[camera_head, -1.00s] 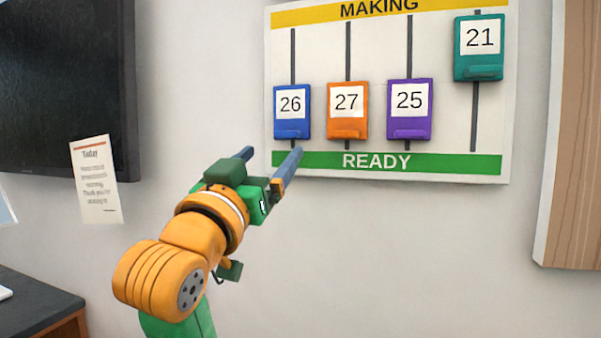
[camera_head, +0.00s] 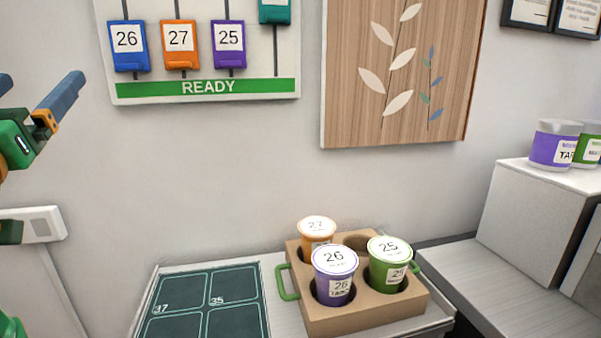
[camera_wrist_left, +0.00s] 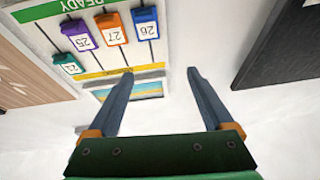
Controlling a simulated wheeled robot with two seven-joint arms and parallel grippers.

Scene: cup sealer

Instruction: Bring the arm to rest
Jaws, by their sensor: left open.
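My left gripper (camera_head: 40,97) shows at the left edge of the head view, partly cut off by the frame. Its blue fingers are apart and empty, and it is in front of the wall, left of the order board (camera_head: 205,87). In the left wrist view the two fingers (camera_wrist_left: 160,98) spread wide with nothing between them, and the order board (camera_wrist_left: 98,72) shows upside down beyond them. Sliders 26 (camera_head: 128,46), 27 (camera_head: 180,46) and 25 (camera_head: 229,44) sit low, near the READY strip. The teal slider (camera_head: 274,11) sits higher and is cut off. My right gripper is not seen.
A cardboard carrier (camera_head: 365,315) with green handles holds an orange cup (camera_head: 316,230), a purple cup (camera_head: 335,278) and a green cup (camera_head: 388,265); one hole is empty. A dark numbered mat (camera_head: 236,322) lies beside it. Tubs (camera_head: 553,148) stand on a white block at right.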

